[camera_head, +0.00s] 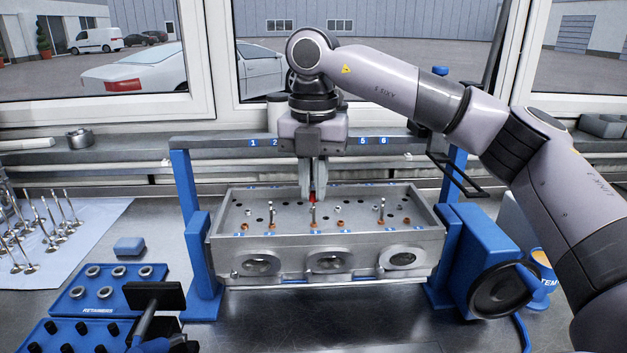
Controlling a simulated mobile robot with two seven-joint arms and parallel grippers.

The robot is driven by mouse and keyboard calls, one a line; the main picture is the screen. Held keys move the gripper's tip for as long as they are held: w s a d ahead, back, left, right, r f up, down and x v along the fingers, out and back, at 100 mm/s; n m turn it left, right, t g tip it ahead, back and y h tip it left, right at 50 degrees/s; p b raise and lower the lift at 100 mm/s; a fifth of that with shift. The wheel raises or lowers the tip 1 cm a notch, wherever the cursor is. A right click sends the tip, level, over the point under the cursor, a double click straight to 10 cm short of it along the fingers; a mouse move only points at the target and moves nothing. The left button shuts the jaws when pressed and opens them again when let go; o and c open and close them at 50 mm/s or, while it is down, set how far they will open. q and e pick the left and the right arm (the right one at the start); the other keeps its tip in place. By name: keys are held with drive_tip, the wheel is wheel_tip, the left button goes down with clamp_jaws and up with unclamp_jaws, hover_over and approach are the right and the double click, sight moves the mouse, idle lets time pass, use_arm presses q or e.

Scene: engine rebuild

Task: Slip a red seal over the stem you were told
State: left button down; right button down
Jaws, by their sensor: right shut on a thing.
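The grey cylinder head (300,273) sits in a blue stand, with several upright metal stems on its top, among them a left stem (273,214), a middle stem (313,216) and a right stem (381,211). My right gripper (312,193) points down over the middle of the head. It is shut on a small red seal (312,199), mostly hidden between the fingertips. The seal shows just above the middle stem; I cannot tell whether they touch. Several orange-red rings lie around holes in the head, one of them near the right stem (407,221). My left gripper is not in view.
A numbered rail (405,140) runs behind the head. Loose valves stand on a pale mat (95,215) at left. A blue retainer tray (135,274), a blue block (130,246) and a black T-shaped tool (155,294) are front left. A black round part (503,290) is at right.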

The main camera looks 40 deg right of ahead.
drive_tip(key=shift+f+b, duration=0.35)
drive_tip(key=shift+f, duration=0.2)
drive_tip(key=c, duration=1.1)
unclamp_jaws()
drive_tip(key=shift+r+p, duration=0.3)
drive_tip(key=shift+r, duration=3.3)
